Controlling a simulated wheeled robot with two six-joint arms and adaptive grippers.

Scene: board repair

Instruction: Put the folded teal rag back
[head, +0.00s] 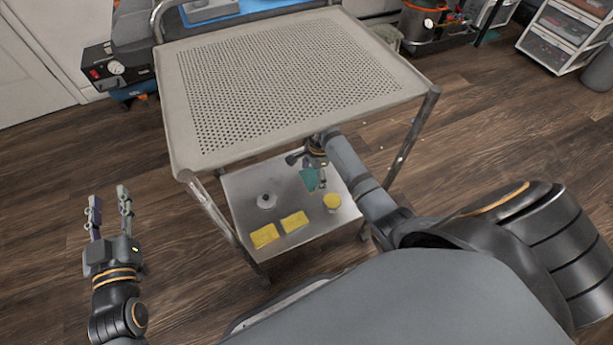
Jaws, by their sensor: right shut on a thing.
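The folded teal rag (309,180) is over the lower shelf (243,184) of the metal cart, below the perforated top. My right gripper (315,172) reaches in under the top and is shut on the rag. The fingers partly cover the rag, and I cannot tell whether it touches the shelf. My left gripper (108,207) is open and empty, over the floor to the left of the cart.
The perforated top (280,85) is bare. Cart legs (412,135) flank the lower shelf opening.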

